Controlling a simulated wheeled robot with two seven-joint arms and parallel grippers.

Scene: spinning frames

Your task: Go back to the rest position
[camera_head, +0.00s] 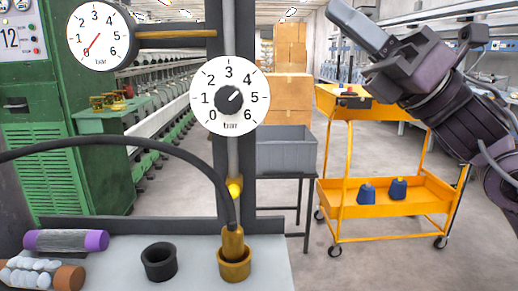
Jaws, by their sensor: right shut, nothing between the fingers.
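My right gripper (350,22) is at the upper right, raised in the air in front of the yellow cart. Its arm comes in from the right edge, and its fingers are shut and empty, pointing to the upper left. It touches nothing that I can see. My left gripper is not in view. The round dial with a black knob (229,98) is on the dark post; the knob's white mark points up and right, near 4. The round gauge (98,37) at the upper left has a red needle pointing down-left, near 0.
A hose's brass nozzle (232,243) stands in a brass cup (235,270) on the bench, beside a black cup (159,263). A purple-ended roller (66,240) lies at left. A grey bin (287,153) and yellow cart (400,200) stand behind. The floor right of the bench is clear.

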